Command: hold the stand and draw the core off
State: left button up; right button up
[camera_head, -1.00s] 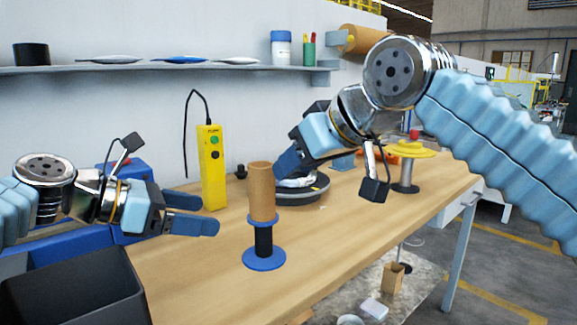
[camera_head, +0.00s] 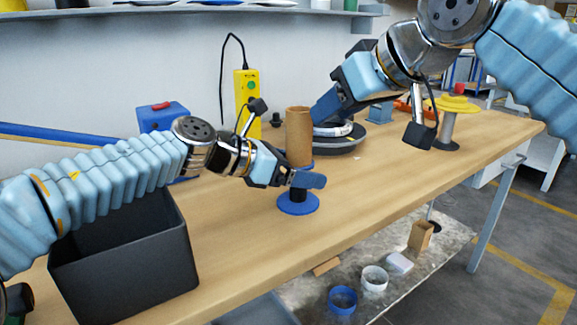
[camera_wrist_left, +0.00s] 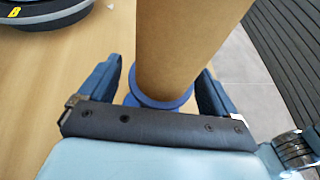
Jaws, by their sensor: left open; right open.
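The brown cardboard core (camera_head: 299,138) stands upright on the stand, whose blue round base (camera_head: 298,204) rests on the table. My left gripper (camera_head: 308,180) is at the stand's black post, just below the core. In the left wrist view the core (camera_wrist_left: 185,40) rises between the two open fingers, with the stand's blue flange (camera_wrist_left: 160,101) under it; neither finger clearly touches. The post is mostly hidden by the gripper. My right gripper (camera_head: 322,112) is open, up and to the right of the core, its fingers partly hidden.
A black bin (camera_head: 125,260) stands at the front left. Behind are a yellow control box (camera_head: 247,100), a blue box (camera_head: 163,117) and a dark round device (camera_head: 340,140). A yellow-topped spool stand (camera_head: 447,125) is at the right. The table's right front is clear.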

pick_arm(q)
jog(key=c, duration=1.2)
dwell(0.5)
pick_arm(e)
jog(key=o, duration=0.3)
jog(key=shift+f, duration=0.1)
jog(key=m+t+h, duration=0.5)
jog(key=m, duration=0.1)
send_near(300, 137)
jog(key=x, duration=1.2)
jog(key=shift+w+f, duration=0.15)
jog(key=shift+w, duration=0.2)
